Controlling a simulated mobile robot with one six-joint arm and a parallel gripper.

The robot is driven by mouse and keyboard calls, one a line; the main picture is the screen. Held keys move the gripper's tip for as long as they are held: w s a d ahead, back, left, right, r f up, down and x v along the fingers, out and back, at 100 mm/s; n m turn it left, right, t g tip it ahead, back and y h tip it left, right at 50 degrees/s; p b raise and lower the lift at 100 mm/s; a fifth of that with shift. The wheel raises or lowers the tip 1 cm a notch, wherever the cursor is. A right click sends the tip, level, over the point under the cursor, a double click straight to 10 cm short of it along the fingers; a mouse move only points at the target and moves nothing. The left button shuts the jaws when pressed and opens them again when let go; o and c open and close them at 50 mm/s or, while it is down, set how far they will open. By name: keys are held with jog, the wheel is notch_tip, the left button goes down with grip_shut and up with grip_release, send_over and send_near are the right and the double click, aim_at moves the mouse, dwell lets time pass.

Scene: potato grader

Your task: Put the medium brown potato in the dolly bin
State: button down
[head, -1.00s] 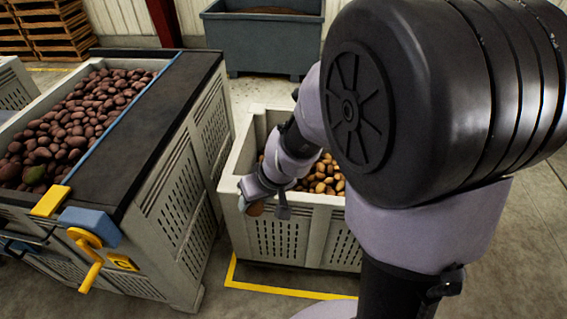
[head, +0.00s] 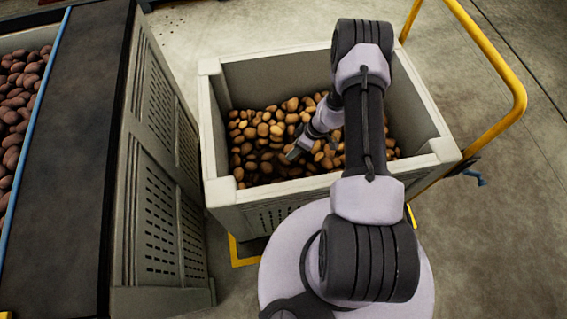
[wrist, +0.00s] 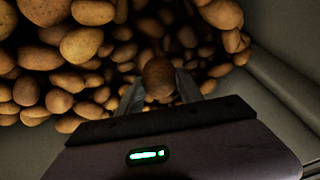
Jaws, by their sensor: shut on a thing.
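The brown potato (wrist: 159,78) is held between the two fingers of my gripper (wrist: 160,92) in the wrist view. In the head view my gripper (head: 293,153) reaches down inside the grey dolly bin (head: 222,190), over the potatoes; the held potato cannot be made out there. The bin is partly filled with several brown and tan potatoes (head: 262,130), which also lie beyond my gripper in the wrist view (wrist: 82,45). Whether the held potato touches the pile cannot be told.
A yellow handle (head: 520,100) rises at the bin's right. Open floor lies behind the bin.

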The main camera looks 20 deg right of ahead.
notch_tip(320, 180, down, 7)
jog(key=shift+w+f+b, duration=0.1)
jog(key=shift+w+b, duration=0.05)
jog(key=shift+b, duration=1.05)
jog(key=c, duration=0.8)
grip_release()
jog(key=shift+o, duration=0.2)
